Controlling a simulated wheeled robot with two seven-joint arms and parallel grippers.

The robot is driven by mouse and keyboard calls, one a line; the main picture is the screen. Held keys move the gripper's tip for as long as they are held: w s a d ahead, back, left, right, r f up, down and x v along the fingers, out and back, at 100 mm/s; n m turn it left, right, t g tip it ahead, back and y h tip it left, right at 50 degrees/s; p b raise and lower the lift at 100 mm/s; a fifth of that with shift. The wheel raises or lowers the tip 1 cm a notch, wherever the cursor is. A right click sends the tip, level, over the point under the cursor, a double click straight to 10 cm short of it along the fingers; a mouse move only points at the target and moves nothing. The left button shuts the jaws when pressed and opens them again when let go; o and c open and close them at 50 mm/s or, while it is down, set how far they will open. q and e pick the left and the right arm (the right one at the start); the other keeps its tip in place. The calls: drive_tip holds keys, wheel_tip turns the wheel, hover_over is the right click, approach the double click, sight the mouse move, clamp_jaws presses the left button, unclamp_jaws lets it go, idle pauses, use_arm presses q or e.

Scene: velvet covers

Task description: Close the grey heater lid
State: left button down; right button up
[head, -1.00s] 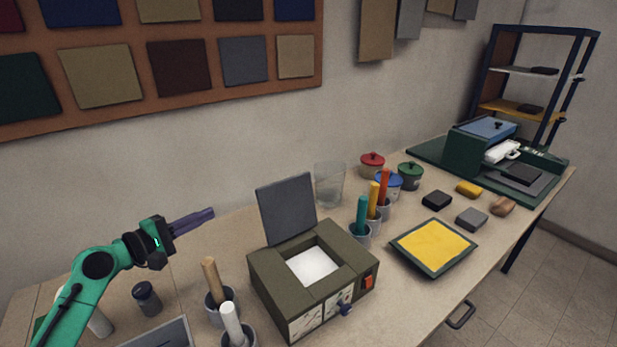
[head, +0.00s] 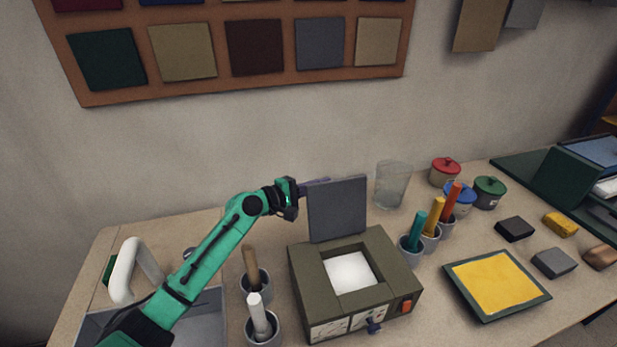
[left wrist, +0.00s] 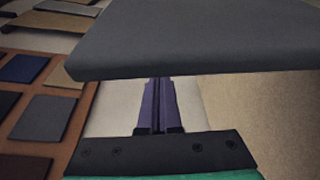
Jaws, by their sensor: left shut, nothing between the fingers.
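The grey heater lid (head: 337,209) stands open and upright at the back edge of the olive heater box (head: 305,277). White material (head: 350,272) shows in the heater's square opening. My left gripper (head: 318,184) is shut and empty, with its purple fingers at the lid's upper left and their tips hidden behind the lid. In the left wrist view the lid (left wrist: 190,38) spans the top of the picture, and the shut fingers (left wrist: 157,95) reach up to its edge and pass behind it. I cannot tell whether they touch it. My right gripper is not in view.
Holders with a brown-handled tool (head: 250,265) and a white-handled tool (head: 258,318) stand left of the heater. A clear glass (head: 391,186) and cups with coloured sticks (head: 416,232) stand to its right. A yellow pad (head: 497,280) lies further right. The wall is close behind.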

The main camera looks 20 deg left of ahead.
sight(322, 187)
use_arm(q)
drive_tip(key=shift+s+d+r+p, duration=0.2)
drive_tip(key=shift+s+r+p, duration=0.15)
drive_tip(key=shift+s, duration=0.25)
drive_tip(key=shift+s+d+r+p, duration=0.2)
drive_tip(key=shift+s+r, duration=0.1)
drive_tip(key=shift+s, duration=0.4)
drive_tip(key=shift+w+d+f, duration=0.1)
drive_tip(key=shift+w+f, duration=0.1)
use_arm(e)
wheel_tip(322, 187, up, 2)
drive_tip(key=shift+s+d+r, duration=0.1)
